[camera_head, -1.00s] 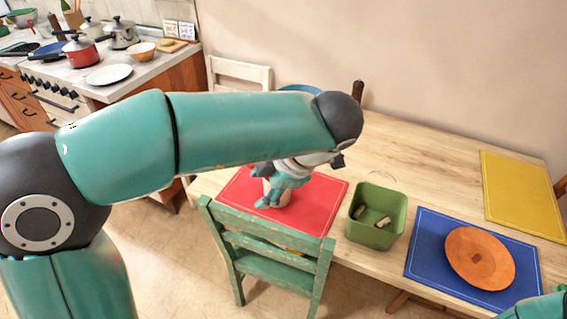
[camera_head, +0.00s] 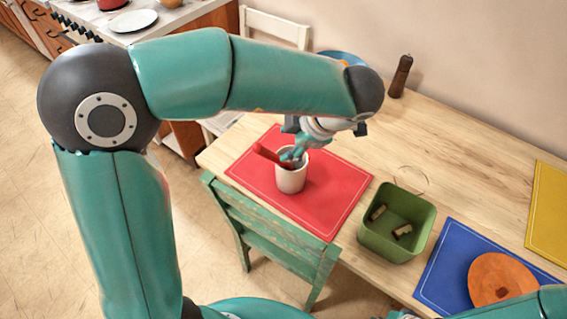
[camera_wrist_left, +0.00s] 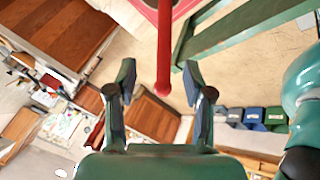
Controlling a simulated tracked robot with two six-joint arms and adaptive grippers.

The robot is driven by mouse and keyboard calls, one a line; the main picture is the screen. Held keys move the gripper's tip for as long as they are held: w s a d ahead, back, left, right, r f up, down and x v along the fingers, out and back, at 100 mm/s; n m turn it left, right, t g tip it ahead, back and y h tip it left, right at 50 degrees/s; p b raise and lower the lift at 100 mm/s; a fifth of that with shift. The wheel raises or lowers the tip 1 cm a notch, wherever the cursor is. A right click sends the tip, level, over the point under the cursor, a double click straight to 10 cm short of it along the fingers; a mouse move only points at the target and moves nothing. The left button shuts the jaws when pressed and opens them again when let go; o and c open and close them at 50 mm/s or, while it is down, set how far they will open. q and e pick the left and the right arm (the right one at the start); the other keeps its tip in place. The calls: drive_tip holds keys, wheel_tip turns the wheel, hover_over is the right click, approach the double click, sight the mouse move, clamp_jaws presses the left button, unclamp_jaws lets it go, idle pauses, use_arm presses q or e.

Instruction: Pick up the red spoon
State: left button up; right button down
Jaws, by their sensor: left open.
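The red spoon (camera_head: 266,153) stands tilted in a white cup (camera_head: 291,178) on the red placemat (camera_head: 335,197); its handle sticks out toward the left. In the left wrist view the red handle (camera_wrist_left: 164,50) reaches down between the two fingertips. My left gripper (camera_head: 291,154) is open, just above the cup's rim and close beside the spoon. In the left wrist view the left gripper (camera_wrist_left: 158,78) has its fingers apart on either side of the handle's end, and I see no contact. The spoon's lower part is hidden in the cup. My right gripper is not visible.
A green bin (camera_head: 394,240) with corks stands right of the red placemat, with a clear round glass rim behind it. A green chair (camera_head: 270,235) is at the near edge. A pepper mill (camera_head: 400,76) stands at the back.

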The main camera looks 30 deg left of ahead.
sight(275, 155)
use_arm(q)
drive_tip(key=shift+s+b+x, duration=0.15)
drive_tip(key=shift+b+x, duration=0.1)
drive_tip(key=shift+x, duration=2.25)
drive_tip(key=shift+s+b+x, duration=0.15)
drive_tip(key=shift+b+x, duration=0.05)
drive_tip(key=shift+x, duration=2.35)
drive_tip(key=shift+d+f, duration=0.1)
clamp_jaws()
